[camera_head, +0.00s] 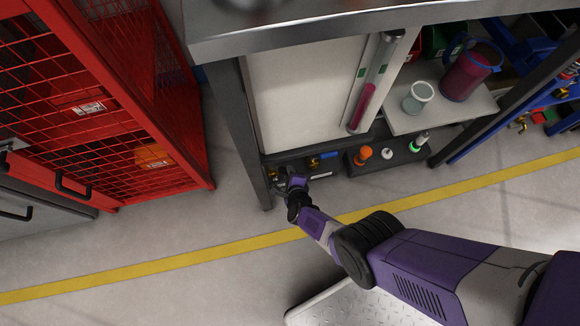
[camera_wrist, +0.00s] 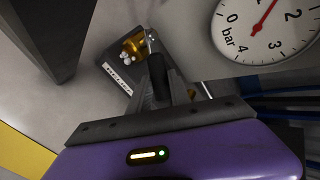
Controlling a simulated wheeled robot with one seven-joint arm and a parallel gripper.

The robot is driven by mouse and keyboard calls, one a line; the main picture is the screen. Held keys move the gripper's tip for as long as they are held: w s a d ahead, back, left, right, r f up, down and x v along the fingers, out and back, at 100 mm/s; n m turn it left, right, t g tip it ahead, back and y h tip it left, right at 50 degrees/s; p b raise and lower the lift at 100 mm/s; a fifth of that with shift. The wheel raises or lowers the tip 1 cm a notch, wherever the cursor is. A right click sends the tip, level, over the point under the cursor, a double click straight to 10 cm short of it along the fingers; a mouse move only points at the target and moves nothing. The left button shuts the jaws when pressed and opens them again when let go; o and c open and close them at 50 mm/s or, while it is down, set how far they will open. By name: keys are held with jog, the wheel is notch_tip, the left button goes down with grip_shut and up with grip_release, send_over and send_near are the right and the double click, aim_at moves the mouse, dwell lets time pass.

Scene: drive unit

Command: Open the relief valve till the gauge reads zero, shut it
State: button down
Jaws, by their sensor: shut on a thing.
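The relief valve shows in the wrist view as a brass body (camera_wrist: 133,46) with a metal lever and black grip (camera_wrist: 158,76). My gripper (camera_wrist: 163,92) is shut on that black grip. The lever's metal part runs up from the fingers beside the brass body. In the head view my gripper (camera_head: 288,182) is low at the unit's front left corner and hides most of the valve. The round white gauge (camera_wrist: 262,30) is at the upper right in the wrist view, marked in bar, cut off at the top. Its red needle points between 1 and 2.
A blue-handled valve (camera_head: 326,156), an orange knob (camera_head: 363,153) and a white knob (camera_head: 387,153) are right of my gripper. A clear tube with pink liquid (camera_head: 363,104) stands above. A dark table leg (camera_head: 241,135) is close on the left, with a red cage (camera_head: 110,110) beyond.

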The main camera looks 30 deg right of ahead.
dwell(0.3)
jog(key=c, duration=1.2)
grip_release()
jog(key=shift+s, duration=0.1)
jog(key=shift+r, duration=0.1)
jog(key=p+v, duration=0.7)
jog(key=shift+s+r, duration=0.2)
jog(key=shift+s, duration=0.05)
jog(key=shift+a, duration=0.15)
